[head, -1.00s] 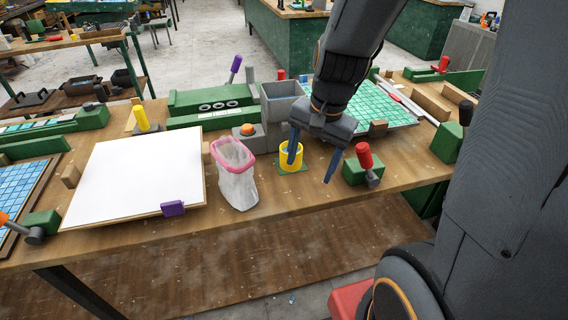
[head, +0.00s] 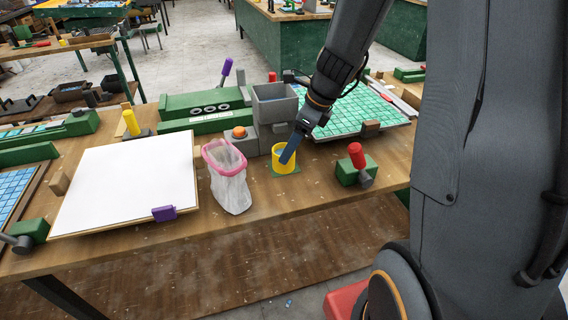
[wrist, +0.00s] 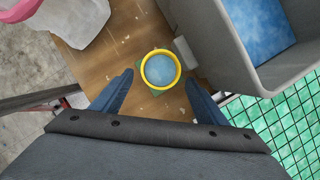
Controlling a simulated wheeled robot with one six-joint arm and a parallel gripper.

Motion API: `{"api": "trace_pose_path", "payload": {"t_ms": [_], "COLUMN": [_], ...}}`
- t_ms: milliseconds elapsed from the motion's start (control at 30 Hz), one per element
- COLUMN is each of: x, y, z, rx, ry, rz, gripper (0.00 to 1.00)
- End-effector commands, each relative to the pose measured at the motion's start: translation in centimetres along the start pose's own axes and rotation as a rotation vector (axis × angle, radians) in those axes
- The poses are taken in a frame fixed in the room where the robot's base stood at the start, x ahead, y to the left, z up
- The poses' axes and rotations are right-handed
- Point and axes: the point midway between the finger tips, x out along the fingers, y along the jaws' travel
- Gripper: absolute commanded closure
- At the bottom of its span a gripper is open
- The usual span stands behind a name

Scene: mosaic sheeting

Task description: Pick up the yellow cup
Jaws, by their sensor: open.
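The yellow cup (head: 285,166) stands upright on a small green pad (head: 275,173) near the front middle of the workbench. In the wrist view the yellow cup (wrist: 146,70) shows from above with pale blue contents inside its rim. My gripper (head: 286,157) is at the cup in the head view, with one blue finger in front of it. In the wrist view the two blue fingers of my gripper (wrist: 160,92) are spread apart, with the cup ahead between their tips. Nothing is held. I cannot tell whether a finger touches the cup.
A grey hopper (head: 274,103) stands close behind the cup. A white bag with a pink rim (head: 230,185) stands left of it. A red-handled clamp on a green block (head: 357,166) is at right. A white board (head: 125,185) lies farther left.

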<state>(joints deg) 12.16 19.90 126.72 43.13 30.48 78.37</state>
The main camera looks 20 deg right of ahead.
Motion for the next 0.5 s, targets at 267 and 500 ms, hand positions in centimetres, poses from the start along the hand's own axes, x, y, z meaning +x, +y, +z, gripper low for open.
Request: {"api": "trace_pose_path", "payload": {"t_ms": [267, 500], "x": [3.5, 3.7], "y": [0.1, 0.0], "z": [0.0, 0.0], "rx": [0.000, -0.002], "ry": [0.001, 0.001], "rz": [0.002, 0.000], "gripper": [0.33, 0.33]}}
